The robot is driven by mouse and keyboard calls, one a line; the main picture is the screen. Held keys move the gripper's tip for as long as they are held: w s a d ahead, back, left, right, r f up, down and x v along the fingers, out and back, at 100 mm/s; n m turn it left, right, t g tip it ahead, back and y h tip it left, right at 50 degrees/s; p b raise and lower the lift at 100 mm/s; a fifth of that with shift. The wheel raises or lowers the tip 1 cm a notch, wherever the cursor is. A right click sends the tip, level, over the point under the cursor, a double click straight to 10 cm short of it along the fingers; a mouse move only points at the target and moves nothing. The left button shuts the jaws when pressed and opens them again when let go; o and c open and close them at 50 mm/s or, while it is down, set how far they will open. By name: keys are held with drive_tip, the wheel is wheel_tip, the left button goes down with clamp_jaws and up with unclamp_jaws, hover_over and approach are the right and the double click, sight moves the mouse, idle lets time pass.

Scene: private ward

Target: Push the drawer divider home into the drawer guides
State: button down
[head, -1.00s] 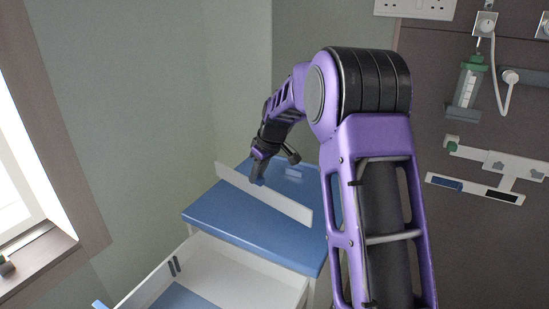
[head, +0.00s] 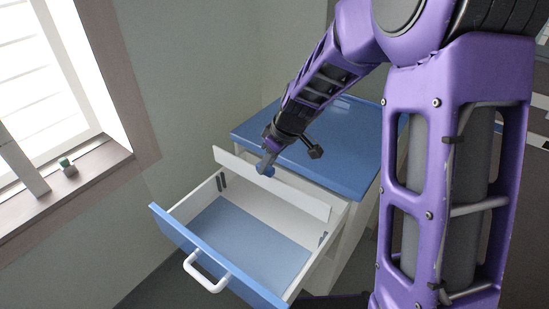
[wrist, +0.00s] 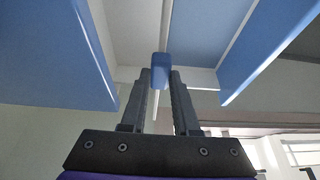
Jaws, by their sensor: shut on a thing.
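The drawer divider (head: 300,197) is a long white strip. It hangs over the rear part of the open drawer (head: 332,254), its long side running across it. My gripper (head: 267,165) is shut on the blue grip at the middle of the divider. In the wrist view, the blue grip (wrist: 160,72) sits between my two fingers. The dark left drawer guide (head: 222,181) is on the drawer's left wall, and the right drawer guide (head: 322,239) is on the right wall. Both guides show below the divider's ends, which look clear of them. The exact height gap cannot be told.
The blue cabinet top (head: 340,150) lies just behind the drawer. The blue-edged drawer front with a white handle (head: 207,272) faces the room. The drawer's blue floor (head: 240,232) is bare. A window sill (head: 60,200) with small items is at the left.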

drive_tip(key=shift+f+b, duration=0.1)
drive_tip(key=shift+b, duration=0.3)
wheel_tip(320, 180, down, 5)
drive_tip(key=b, duration=0.5)
drive_tip(key=shift+f, duration=0.2)
drive_tip(key=shift+f, duration=1)
idle(0.6)
drive_tip(key=shift+f, duration=1)
drive_tip(key=shift+f, duration=0.15)
drive_tip(key=shift+f, duration=1.1)
drive_tip(key=shift+f, duration=0.25)
